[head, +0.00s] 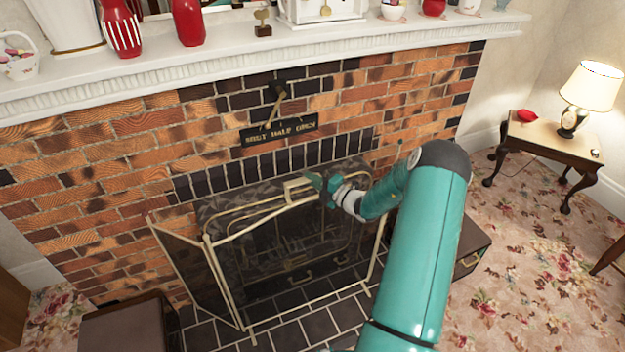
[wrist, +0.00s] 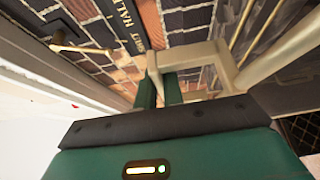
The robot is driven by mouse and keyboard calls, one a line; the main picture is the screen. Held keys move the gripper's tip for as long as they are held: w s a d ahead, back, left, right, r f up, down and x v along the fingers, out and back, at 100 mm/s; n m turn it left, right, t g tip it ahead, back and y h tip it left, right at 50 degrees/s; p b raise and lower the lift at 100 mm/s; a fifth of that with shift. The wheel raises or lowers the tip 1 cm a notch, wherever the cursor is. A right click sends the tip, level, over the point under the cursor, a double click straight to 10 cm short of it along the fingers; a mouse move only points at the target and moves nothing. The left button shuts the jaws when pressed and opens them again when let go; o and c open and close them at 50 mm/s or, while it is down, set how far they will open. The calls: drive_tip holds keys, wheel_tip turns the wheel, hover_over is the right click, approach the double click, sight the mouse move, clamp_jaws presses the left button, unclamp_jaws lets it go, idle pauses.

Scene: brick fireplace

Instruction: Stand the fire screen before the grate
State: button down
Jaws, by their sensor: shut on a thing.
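The fire screen (head: 223,283) is a brass-framed, see-through dark mesh screen in the head view. Its left side panel (head: 182,265) is angled out from the wide main panel. It stands upright in front of the fireplace opening, and the grate (head: 296,243) shows dimly through the mesh. My gripper (head: 326,187) is at the screen's top edge, shut on its pale brass handle (head: 298,188). In the wrist view, the green fingers (wrist: 162,92) close on the handle (wrist: 190,56). Whether the screen's feet touch the hearth is unclear. My arm hides part of its right side.
Dark hearth tiles (head: 322,328) lie below the screen. Low dark boxes stand at the left (head: 128,325) and right (head: 470,250) of the hearth. The white mantel (head: 250,52) with ornaments is above. A lamp table (head: 535,135) is at right, with open carpet before it.

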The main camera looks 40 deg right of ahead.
drive_tip(key=shift+w+r, duration=0.1)
drive_tip(key=shift+r, duration=0.1)
drive_tip(key=c, duration=1.5)
unclamp_jaws()
drive_tip(key=shift+o, duration=0.9)
drive_tip(key=shift+f, duration=0.3)
drive_tip(key=shift+o, duration=1)
drive_tip(key=shift+s+r, duration=0.1)
drive_tip(key=shift+s, duration=0.15)
drive_tip(key=v, duration=1)
drive_tip(key=shift+s, duration=0.3)
drive_tip(key=shift+d, duration=0.15)
